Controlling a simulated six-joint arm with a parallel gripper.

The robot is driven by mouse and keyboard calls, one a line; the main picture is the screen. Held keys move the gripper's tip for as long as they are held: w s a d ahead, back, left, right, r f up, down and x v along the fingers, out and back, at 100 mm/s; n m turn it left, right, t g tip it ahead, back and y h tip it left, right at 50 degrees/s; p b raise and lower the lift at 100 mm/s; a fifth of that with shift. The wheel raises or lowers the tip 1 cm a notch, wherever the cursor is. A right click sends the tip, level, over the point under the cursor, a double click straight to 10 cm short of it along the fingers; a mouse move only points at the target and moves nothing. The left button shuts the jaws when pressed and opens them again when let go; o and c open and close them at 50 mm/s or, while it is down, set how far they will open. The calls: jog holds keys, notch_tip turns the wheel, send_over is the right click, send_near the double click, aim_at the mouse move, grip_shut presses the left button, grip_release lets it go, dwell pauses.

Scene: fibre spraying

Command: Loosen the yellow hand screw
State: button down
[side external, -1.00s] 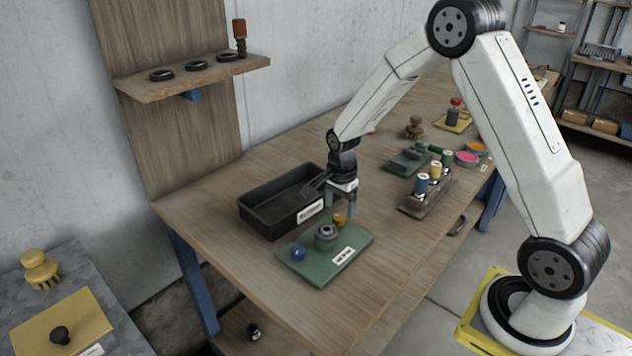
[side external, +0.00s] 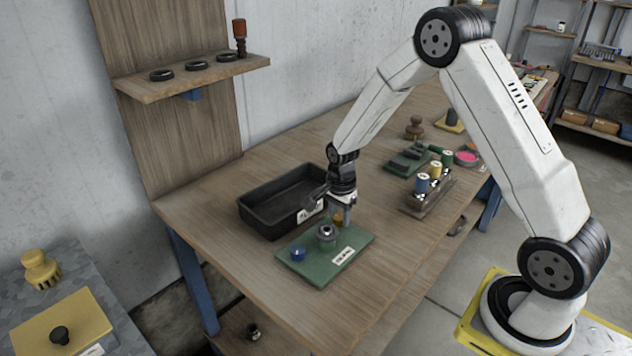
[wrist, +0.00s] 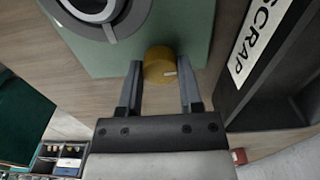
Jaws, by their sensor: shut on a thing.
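In the side view my gripper (side external: 342,214) reaches down to the plate. A grey round fitting with a dark centre (side external: 326,235) stands on the plate beside the screw. A blue knob (side external: 298,253) sits on the plate's other side.
A black tray labelled SCRAP (side external: 262,218) stands close behind the plate. A rack with coloured spools (side external: 412,203) stands to the right. The table front (side external: 250,270) is clear.

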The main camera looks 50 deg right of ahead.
jog(key=shift+n, duration=0.4)
jog(key=n, duration=1.1)
jog(key=shift+n, duration=0.3)
jog(key=n, duration=1.1)
jog(key=shift+n, duration=0.3)
jog(key=shift+r, duration=0.1)
jog(key=shift+c, duration=1.3)
grip_release()
